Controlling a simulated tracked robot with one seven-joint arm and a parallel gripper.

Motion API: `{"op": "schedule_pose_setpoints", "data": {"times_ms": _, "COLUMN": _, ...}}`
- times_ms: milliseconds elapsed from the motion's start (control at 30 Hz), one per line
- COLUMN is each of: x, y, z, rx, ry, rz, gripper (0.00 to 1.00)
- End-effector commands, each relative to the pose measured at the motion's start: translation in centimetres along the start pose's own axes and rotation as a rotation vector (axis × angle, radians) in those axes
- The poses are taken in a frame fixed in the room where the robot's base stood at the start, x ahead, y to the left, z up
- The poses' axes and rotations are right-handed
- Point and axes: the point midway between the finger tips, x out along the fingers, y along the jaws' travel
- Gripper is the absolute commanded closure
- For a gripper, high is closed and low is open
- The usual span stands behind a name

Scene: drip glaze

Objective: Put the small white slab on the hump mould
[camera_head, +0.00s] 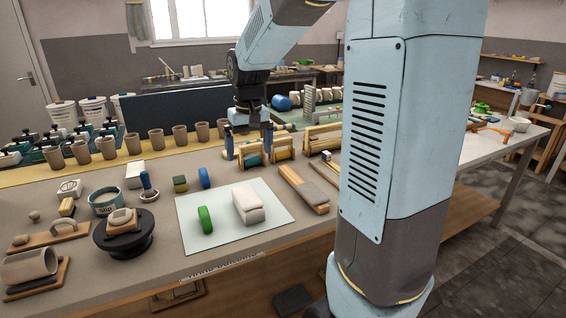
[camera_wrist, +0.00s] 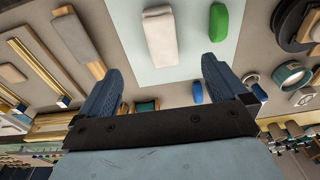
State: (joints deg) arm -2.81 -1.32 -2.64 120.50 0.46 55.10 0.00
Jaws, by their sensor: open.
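I cannot tell whether that end is a separate slab. A tan, rounded, stacked shape (camera_head: 122,218) sits on the black turntable (camera_head: 128,240) at the front left. I cannot tell for sure which of these is the hump mould. A small whitish block (camera_head: 135,174) lies further back. My gripper (camera_head: 248,148) is open and empty, fingers pointing down, above the table behind the mat.
A green oval (camera_head: 205,220) lies left of the pale block, and a blue one (camera_head: 204,178) behind the mat. Wooden frames (camera_head: 254,157) stand by my gripper. A slip tub (camera_head: 105,201) is at left; several brown cups (camera_head: 156,139) line the back. A board (camera_head: 304,188) lies right.

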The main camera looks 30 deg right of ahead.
Motion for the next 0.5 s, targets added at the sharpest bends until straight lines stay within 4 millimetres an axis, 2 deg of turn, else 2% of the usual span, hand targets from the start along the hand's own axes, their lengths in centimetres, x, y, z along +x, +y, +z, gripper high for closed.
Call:
{"op": "schedule_pose_setpoints", "data": {"times_ms": 33, "x": -1.2, "y": 0.0, "z": 1.2, "rx": 0.000, "ry": 0.025, "rz": -0.001, "gripper": 0.01}}
{"op": "schedule_pose_setpoints", "data": {"times_ms": 200, "x": -4.0, "y": 0.0, "z": 5.2, "rx": 0.000, "ry": 0.096, "rz": -0.004, "gripper": 0.01}}
{"op": "schedule_pose_setpoints", "data": {"times_ms": 500, "x": -7.2, "y": 0.0, "z": 12.4, "rx": -0.001, "ry": 0.221, "rz": -0.004, "gripper": 0.01}}
